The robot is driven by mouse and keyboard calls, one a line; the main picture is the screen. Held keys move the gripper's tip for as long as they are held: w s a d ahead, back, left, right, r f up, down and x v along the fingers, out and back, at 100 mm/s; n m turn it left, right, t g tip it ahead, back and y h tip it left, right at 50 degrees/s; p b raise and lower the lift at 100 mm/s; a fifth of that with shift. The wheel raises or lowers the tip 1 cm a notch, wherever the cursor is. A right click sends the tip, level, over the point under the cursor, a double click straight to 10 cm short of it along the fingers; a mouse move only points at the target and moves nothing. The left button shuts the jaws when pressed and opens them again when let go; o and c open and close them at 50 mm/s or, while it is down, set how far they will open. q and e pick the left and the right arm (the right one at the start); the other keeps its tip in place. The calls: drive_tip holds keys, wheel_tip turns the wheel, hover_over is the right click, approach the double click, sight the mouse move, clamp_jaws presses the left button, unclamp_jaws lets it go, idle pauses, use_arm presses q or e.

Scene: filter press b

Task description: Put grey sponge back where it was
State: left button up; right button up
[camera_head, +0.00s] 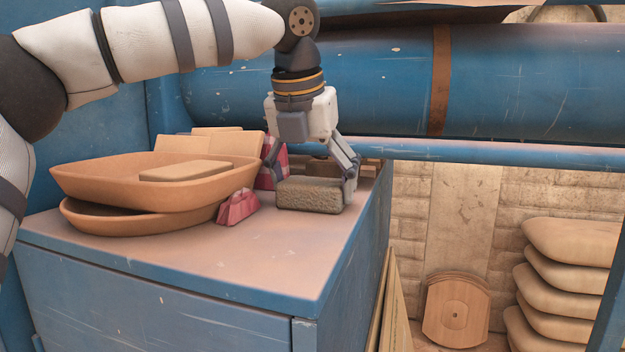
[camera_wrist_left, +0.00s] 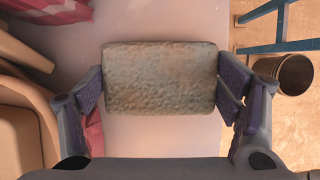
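The grey sponge (camera_head: 309,195) is a rough, brownish-grey block on or just above the top of the blue cabinet (camera_head: 250,262), near its right edge. My left gripper (camera_head: 313,180) points down over it, with one finger on each short side. In the left wrist view the sponge (camera_wrist_left: 160,78) fills the space between the finger pads, which appear to touch both its ends. I cannot tell whether a small gap lies under it. My right gripper is not in view.
Two stacked orange-brown trays (camera_head: 90,182) stand left of the sponge, with flat tan blocks. Red checkered cloth pieces (camera_head: 238,208) lie between the trays and the sponge. A large blue pipe (camera_head: 520,80) runs behind. Pale stacked sacks (camera_head: 555,297) stand at the lower right.

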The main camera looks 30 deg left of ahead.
use_arm(q)
drive_tip(key=shift+o, duration=0.7)
drive_tip(key=shift+r, duration=0.25)
drive_tip(key=v, duration=1.2)
drive_tip(key=shift+f, duration=0.1)
